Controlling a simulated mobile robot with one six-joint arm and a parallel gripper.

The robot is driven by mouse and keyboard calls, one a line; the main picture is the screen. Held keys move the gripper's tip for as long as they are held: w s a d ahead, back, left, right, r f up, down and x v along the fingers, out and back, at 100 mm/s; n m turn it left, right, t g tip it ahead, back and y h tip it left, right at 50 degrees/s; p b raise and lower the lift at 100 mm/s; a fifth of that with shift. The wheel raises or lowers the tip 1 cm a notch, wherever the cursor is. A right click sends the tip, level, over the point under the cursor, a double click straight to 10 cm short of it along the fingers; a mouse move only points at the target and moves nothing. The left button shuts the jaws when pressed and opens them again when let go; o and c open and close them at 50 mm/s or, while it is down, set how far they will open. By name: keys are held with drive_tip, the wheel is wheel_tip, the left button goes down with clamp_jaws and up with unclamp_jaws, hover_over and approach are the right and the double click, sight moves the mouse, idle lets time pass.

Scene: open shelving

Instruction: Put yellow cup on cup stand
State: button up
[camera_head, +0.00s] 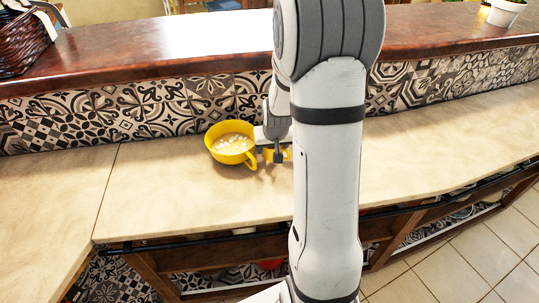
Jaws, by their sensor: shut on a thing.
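The yellow cup (226,152) is left of centre over the beige counter, its open top facing up toward the camera and pale round bits showing inside. My gripper (262,142) is at the cup's right side, by its handle, and is shut on the cup. Whether the cup touches the counter is hard to tell. A small yellow thing (286,153) shows just right of the gripper, mostly hidden behind my arm. I cannot tell whether it is the cup stand; no other stand is visible.
The beige counter (165,190) is clear to the left and right. A patterned tile wall and a raised brown ledge (120,60) run behind it. A wicker basket (25,40) and a white pot (505,12) stand on the ledge. My arm blocks the centre right.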

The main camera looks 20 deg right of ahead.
drive_tip(key=shift+s+f, duration=0.1)
drive_tip(key=shift+f, duration=1.75)
drive_tip(key=shift+f, duration=0.2)
drive_tip(key=o, duration=0.7)
drive_tip(key=shift+o, duration=0.2)
drive_tip(key=shift+r, duration=0.15)
